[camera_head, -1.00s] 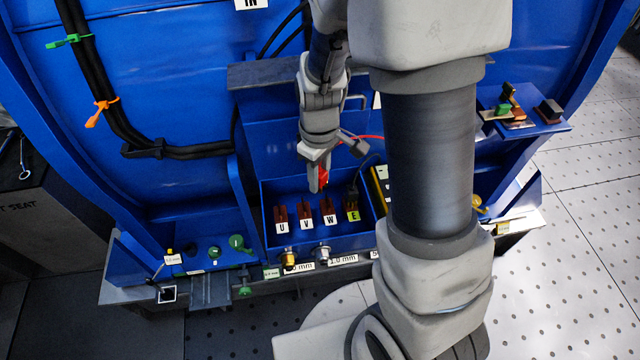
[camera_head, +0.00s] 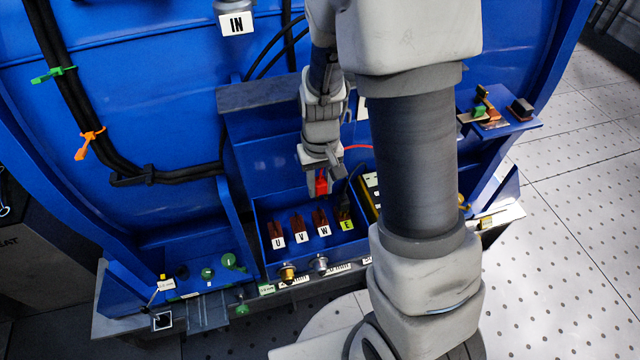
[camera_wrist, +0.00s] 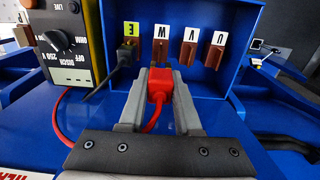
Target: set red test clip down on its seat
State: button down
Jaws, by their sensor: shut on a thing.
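My gripper (camera_head: 319,186) is shut on the red test clip (camera_head: 321,184), above the back part of the blue terminal box (camera_head: 262,232). In the wrist view the red clip (camera_wrist: 160,84) sits between the two grey fingers, and a red lead runs from it to the left. The clip points toward the brown W terminal (camera_wrist: 161,50); whether they touch I cannot tell. The U (camera_head: 276,230), V (camera_head: 298,224) and E (camera_head: 343,212) terminals stand in the same row. A black clip (camera_wrist: 126,52) is on the E terminal.
A yellow and black tester (camera_wrist: 68,45) with a dial stands beside the box. My arm hides part of it in the head view. A small blue shelf (camera_head: 500,125) with blocks is at right. Black cables (camera_head: 85,120) run along the blue housing at left.

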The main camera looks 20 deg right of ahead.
aim_at(320, 212)
jog(key=shift+f+b, duration=2.45)
jog(key=shift+f, duration=0.5)
jog(key=shift+f+b, duration=1.4)
jog(key=shift+f, duration=0.15)
jog(key=c, duration=0.5)
grip_release()
notch_tip(320, 212, up, 18)
jog(key=p, duration=0.2)
jog(key=shift+f+p, duration=0.25)
jog(key=shift+p, duration=0.05)
jog(key=s+r+t, duration=0.2)
jog(key=s+r, duration=0.1)
jog(key=s, duration=0.1)
jog(key=s+r+t, duration=0.1)
jog(key=s+r, duration=0.3)
jog(key=s, duration=0.1)
jog(key=s+r+t, duration=0.2)
jog(key=s+r, duration=0.1)
jog(key=s, duration=0.2)
jog(key=shift+r+t, duration=0.3)
jog(key=shift+r, duration=0.1)
